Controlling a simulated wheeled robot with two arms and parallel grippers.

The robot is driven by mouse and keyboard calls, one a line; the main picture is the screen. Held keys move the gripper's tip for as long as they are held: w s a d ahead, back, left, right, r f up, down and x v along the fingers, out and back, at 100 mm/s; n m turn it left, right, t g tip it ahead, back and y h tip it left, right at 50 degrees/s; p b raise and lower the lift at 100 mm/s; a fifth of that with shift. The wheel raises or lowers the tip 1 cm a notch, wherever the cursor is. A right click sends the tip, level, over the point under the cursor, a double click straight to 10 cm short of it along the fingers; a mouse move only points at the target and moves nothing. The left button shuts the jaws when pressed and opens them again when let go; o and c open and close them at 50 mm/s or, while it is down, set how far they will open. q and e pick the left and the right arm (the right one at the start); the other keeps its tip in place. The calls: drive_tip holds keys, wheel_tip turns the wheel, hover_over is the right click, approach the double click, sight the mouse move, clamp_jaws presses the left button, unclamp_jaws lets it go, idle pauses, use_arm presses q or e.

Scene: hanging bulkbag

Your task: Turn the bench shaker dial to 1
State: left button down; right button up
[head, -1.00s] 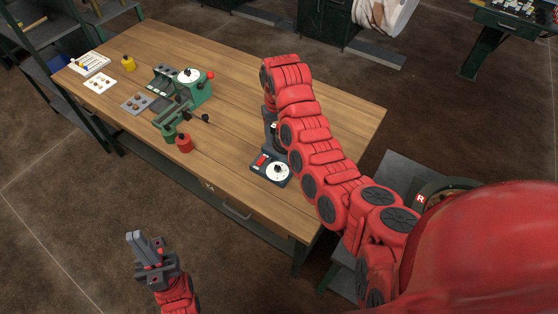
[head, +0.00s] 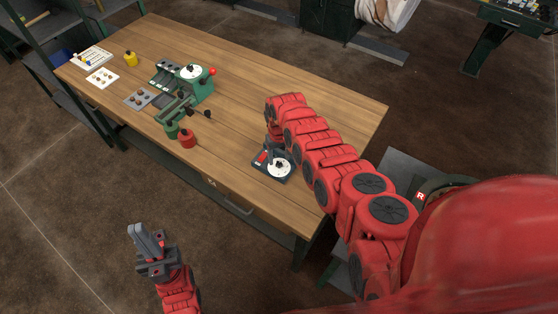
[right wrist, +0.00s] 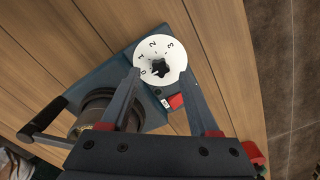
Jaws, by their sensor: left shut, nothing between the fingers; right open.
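The bench shaker (head: 258,163) is a dark device near the table's front right edge. Its white dial (head: 279,168) has a black knob and a red switch beside it. In the right wrist view the dial (right wrist: 176,72) shows the numerals 0, 1, 2 and 3; the black knob (right wrist: 160,67) seems turned toward 0, but its exact setting is hard to tell. My right gripper (right wrist: 160,76) is open, its fingertips either side of the knob in the picture; contact cannot be told. In the head view it is largely hidden by my arm. My left gripper (head: 137,233) is shut and empty, away from the table.
A green device (head: 197,88) with a white dial and red knob stands further left on the wooden table (head: 310,105). Red (head: 187,140) and yellow (head: 130,60) weights stand nearby. In the wrist view a black handle (right wrist: 42,122) sticks out beside the shaker.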

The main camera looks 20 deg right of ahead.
sight(279, 164)
drive_tip(key=shift+f+b, duration=0.4)
drive_tip(key=shift+f, duration=0.8)
drive_tip(key=shift+c, duration=0.2)
clamp_jaws()
